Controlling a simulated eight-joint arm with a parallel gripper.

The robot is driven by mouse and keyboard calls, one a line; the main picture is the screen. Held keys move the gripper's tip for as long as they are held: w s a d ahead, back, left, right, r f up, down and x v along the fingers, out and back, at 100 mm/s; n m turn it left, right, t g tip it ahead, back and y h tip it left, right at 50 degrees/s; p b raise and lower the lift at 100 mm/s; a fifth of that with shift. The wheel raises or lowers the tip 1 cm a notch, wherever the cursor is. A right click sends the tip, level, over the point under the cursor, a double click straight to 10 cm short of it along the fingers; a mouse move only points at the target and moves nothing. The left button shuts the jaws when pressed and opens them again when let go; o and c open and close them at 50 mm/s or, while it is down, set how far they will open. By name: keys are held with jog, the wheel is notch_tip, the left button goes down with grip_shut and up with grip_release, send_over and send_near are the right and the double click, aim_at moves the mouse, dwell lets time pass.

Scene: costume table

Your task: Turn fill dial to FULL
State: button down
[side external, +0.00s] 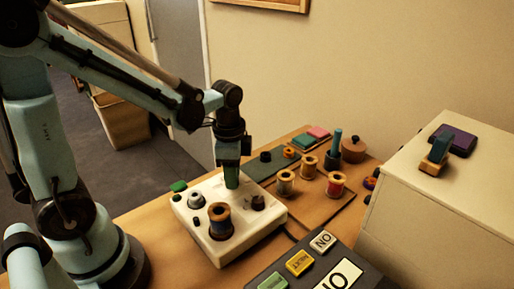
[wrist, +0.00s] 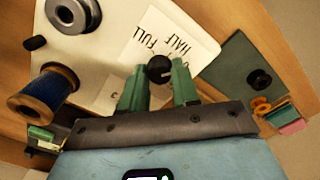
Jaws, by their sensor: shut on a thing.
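The fill dial (wrist: 159,69) is a round black knob on the white box (wrist: 112,92), beside a white label (wrist: 165,35) reading FULL and HALF. My gripper (wrist: 158,86) has its green fingers shut on the dial from both sides in the wrist view. A small pale mark shows on the knob, but I cannot tell which word it points to. In the side view my gripper (side external: 231,182) points straight down onto the white box (side external: 215,257), and its fingers hide the dial there.
A blue thread spool (side external: 220,222) and a grey ring-shaped part (side external: 196,199) stand on the box close to my gripper. Several spools, including a red one (side external: 335,184), stand on a board behind. Lettered blocks (side external: 299,263) lie at the front right. A white cabinet (side external: 440,215) borders the right.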

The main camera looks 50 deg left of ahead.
jog(key=n, duration=0.4)
jog(key=shift+n, duration=0.3)
jog(key=n, duration=1.4)
jog(key=shift+n, duration=0.3)
jog(key=c, duration=0.8)
grip_release()
jog(key=shift+r, duration=0.15)
notch_tip(320, 180, up, 12)
jog(key=shift+f, duration=0.1)
